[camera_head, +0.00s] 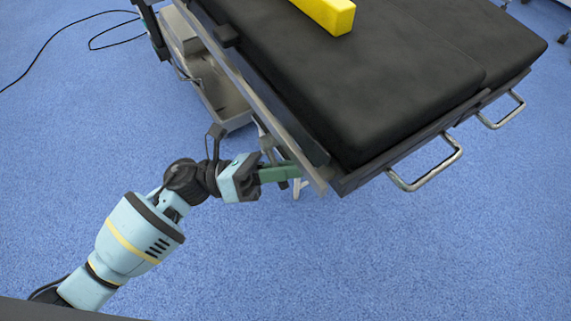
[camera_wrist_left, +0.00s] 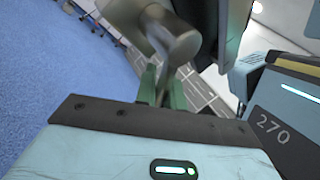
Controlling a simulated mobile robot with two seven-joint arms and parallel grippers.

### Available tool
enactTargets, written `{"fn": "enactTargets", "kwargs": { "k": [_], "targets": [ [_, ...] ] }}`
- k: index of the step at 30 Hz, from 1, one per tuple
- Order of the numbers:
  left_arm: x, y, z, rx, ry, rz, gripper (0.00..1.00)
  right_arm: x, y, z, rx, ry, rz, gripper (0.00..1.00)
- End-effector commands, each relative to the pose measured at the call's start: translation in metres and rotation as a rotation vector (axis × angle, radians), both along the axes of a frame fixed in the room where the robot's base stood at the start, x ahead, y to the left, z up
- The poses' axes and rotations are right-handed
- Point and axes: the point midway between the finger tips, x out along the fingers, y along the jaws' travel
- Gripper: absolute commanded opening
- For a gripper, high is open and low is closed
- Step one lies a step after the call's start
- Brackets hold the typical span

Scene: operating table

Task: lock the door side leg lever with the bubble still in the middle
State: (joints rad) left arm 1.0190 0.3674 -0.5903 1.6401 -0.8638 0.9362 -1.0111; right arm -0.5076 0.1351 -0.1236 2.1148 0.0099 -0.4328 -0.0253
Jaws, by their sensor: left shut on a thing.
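The operating table's black padded top (camera_head: 370,90) fills the upper right of the head view. My left gripper (camera_head: 297,172) reaches its near left corner from the left, with green fingers under the side rail. In the left wrist view, the green fingers (camera_wrist_left: 163,88) are shut on a grey metal lever (camera_wrist_left: 165,66) that runs down from a blurred round knob or pivot. The lever's grip is mostly hidden in the head view. A yellow block (camera_head: 328,12), perhaps the level, lies on the pad, cut by the top edge; no bubble shows. My right gripper is not in view.
Metal loop handles (camera_head: 428,168) stick out from the table's near end. A grey metal base (camera_head: 218,90) stands below the table's left side. A black cable (camera_head: 65,30) lies on the blue floor (camera_head: 370,260), which is clear in front.

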Motion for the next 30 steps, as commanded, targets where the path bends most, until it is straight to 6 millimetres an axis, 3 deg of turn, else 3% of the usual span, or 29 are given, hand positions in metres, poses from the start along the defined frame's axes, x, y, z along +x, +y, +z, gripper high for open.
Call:
{"fn": "enactTargets", "kwargs": {
  "k": [9, 25, 26, 30],
  "targets": [
    [-0.0039, -0.0025, 0.0068, -0.081, 0.112, -0.001, 0.0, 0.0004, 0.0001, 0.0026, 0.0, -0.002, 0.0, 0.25],
    [-0.0044, -0.0028, 0.0085, -0.098, 0.134, -0.001, 0.0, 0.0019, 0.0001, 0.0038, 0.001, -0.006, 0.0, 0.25],
    [-0.0044, -0.0028, 0.0085, -0.098, 0.133, -0.001, 0.12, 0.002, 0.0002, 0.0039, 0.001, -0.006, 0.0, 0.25],
    [-0.0043, -0.0028, 0.0084, -0.098, 0.133, -0.001, 0.3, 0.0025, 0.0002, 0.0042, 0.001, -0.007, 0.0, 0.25]
  ]
}}
